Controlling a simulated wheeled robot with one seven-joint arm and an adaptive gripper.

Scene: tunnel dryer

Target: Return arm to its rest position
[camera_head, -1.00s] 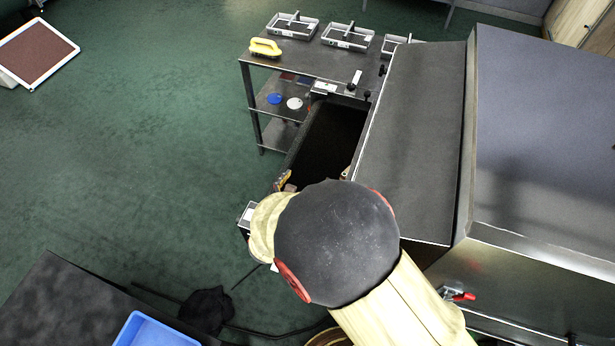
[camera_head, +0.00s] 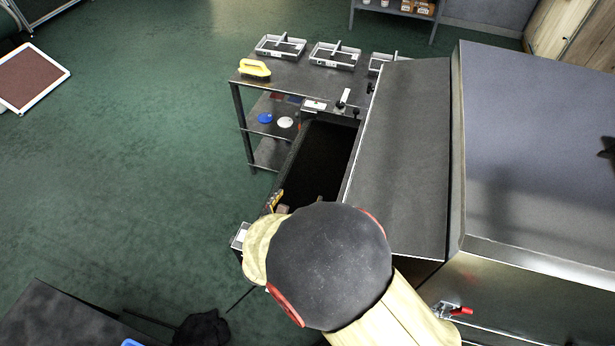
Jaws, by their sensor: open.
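My own arm (camera_head: 330,268) fills the lower middle of the head view, with a large dark rounded joint cap, red trim and cream-coloured links. The arm hangs in front of the near end of the tunnel dryer's dark belt (camera_head: 322,160). My gripper does not show; the arm's joint may hide it. The dryer's grey sloped hood (camera_head: 405,150) stands just right of the arm in the picture.
A red-handled clamp (camera_head: 458,311) sits at lower right. Green floor (camera_head: 130,170) is open at left.

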